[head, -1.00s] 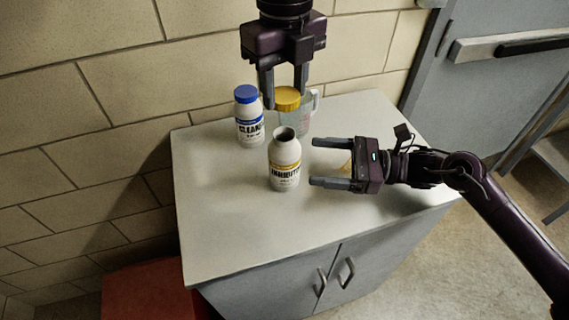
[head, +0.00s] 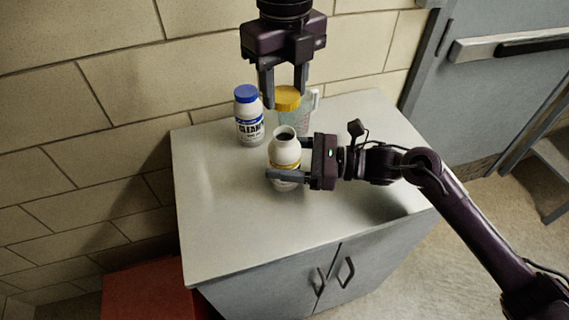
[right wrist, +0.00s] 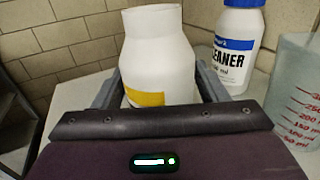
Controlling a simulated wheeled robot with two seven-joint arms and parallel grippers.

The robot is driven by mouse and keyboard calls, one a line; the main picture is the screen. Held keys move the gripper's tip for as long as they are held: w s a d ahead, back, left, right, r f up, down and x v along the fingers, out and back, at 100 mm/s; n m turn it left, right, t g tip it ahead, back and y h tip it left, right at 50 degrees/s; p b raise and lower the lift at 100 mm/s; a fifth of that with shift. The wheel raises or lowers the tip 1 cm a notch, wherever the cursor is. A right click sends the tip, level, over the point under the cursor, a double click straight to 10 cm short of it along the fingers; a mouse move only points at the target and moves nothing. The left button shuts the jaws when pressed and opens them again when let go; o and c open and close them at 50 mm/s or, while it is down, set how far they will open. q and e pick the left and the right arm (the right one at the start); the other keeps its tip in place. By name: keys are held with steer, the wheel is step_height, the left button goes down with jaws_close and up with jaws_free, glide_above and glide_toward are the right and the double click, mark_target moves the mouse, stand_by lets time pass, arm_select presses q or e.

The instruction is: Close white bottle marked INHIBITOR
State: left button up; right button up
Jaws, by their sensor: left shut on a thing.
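The white INHIBITOR bottle (head: 285,150), with a yellow-banded label, stands upright on the cabinet top with its dark mouth uncovered. My left gripper (head: 284,98) is shut on the yellow cap (head: 287,94), held above and behind the bottle. My right gripper (head: 288,160) is level, with one finger on each side of the bottle's body; the near finger hides part of the label. In the right wrist view the bottle (right wrist: 160,55) is between the two fingers (right wrist: 160,90), which look open around it; contact is hard to tell.
A white CLEANER bottle with a blue cap (head: 248,117) stands behind left. A clear measuring jug (head: 311,103) stands behind right, partly hidden by the cap. The front and left of the cabinet top (head: 225,220) are clear. A brick wall is behind.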

mark_target(284, 111)
steer(key=c, duration=1.1)
arm_select(q)
steer(key=shift+f, duration=2.5)
steer(key=shift+f, duration=0.85)
steer(key=shift+f, duration=0.55)
